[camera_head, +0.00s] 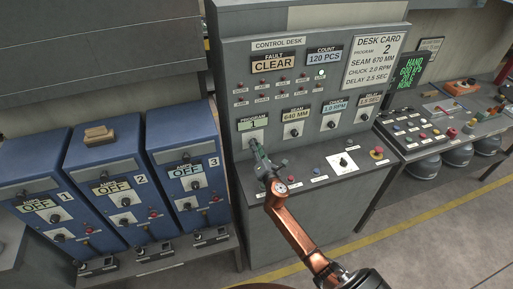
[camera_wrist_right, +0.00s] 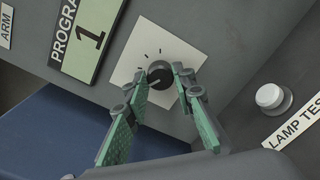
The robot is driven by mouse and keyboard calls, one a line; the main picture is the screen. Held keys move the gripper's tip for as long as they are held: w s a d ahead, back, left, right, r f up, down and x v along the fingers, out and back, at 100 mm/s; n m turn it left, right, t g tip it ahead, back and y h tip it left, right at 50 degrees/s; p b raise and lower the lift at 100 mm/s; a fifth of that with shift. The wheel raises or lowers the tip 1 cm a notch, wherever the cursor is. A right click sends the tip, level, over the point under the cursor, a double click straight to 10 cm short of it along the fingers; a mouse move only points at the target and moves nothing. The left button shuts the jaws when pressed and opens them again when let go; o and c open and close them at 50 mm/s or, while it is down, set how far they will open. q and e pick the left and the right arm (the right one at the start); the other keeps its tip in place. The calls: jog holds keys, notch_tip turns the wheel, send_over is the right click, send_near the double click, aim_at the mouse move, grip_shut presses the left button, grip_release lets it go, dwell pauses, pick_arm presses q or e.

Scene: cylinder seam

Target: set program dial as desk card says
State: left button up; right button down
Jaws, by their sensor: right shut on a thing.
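The control desk (camera_head: 290,145) stands in the middle of the head view. Its desk card (camera_head: 374,61) reads program 2, seam 670 mm, chuck 2.0 rpm, delay 2.5 sec. The program display (camera_head: 253,124) reads 1; it also shows in the right wrist view (camera_wrist_right: 88,38). The program dial (camera_wrist_right: 160,74) is a dark round knob on a white plate with tick marks. My right gripper (camera_wrist_right: 162,84) is shut on the knob, its green-padded fingers on either side. In the head view my right gripper (camera_head: 260,158) covers most of the dial. My left gripper is not in view.
Seam dial (camera_head: 293,130), chuck dial (camera_head: 332,124) and delay dial (camera_head: 365,116) sit to the right on the same panel. A lamp test button (camera_wrist_right: 270,96) is near the right gripper. Blue welder cabinets (camera_head: 180,165) stand at left. A side bench (camera_head: 440,125) stands at right.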

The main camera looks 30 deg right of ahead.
jog(key=shift+m, duration=0.3)
jog(key=shift+f+m, duration=0.1)
jog(key=shift+m, duration=3.4)
jog(key=c, duration=1.6)
grip_release()
jog(key=shift+s, duration=0.1)
